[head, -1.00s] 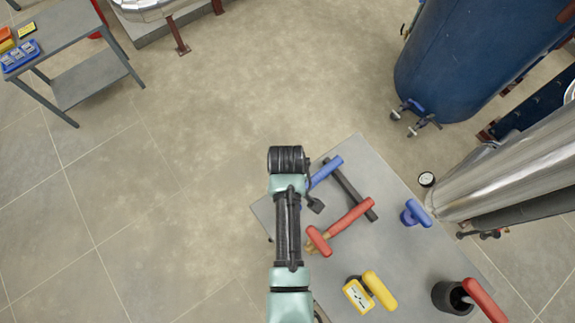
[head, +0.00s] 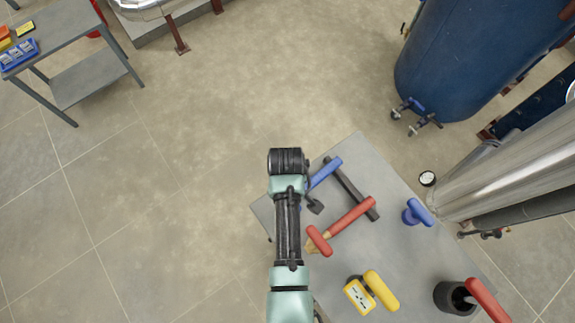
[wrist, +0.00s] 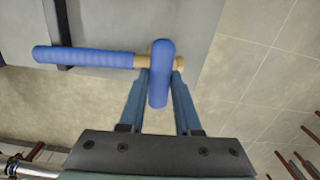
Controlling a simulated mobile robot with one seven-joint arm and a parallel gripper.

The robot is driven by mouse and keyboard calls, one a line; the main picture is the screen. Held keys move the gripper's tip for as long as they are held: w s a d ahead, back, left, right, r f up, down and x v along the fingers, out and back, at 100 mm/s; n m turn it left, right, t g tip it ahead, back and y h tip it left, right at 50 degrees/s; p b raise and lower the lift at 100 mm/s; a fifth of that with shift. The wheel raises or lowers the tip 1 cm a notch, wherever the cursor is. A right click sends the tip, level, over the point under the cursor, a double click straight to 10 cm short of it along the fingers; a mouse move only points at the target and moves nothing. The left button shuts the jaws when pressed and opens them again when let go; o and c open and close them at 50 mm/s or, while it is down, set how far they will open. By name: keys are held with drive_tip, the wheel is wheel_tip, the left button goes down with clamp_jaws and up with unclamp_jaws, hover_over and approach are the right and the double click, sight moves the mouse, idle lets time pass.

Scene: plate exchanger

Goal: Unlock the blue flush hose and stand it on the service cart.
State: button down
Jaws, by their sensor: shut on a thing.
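The blue flush hose (head: 326,172) lies at the far left corner of a grey work surface (head: 405,252), partly hidden by my arm in the head view. In the wrist view its long blue sleeve (wrist: 85,57) runs left from a brass-coloured fitting (wrist: 140,61), with an upright blue grip in front. My gripper (wrist: 160,78) has one finger on each side of this grip and is shut on the hose at that end. The finger contact is partly hidden by the grip. Any lock on the hose cannot be made out.
A red-handled tool (head: 345,223), dark bar (head: 350,188), blue T-handle (head: 418,212), yellow handle (head: 381,290) with meter, and black cup (head: 455,297) share the surface. A grey shelved table (head: 75,80) stands top left. A blue tank (head: 460,60) and steel cylinder (head: 520,150) are right. Floor left is clear.

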drive_tip(key=c, duration=0.5)
unclamp_jaws()
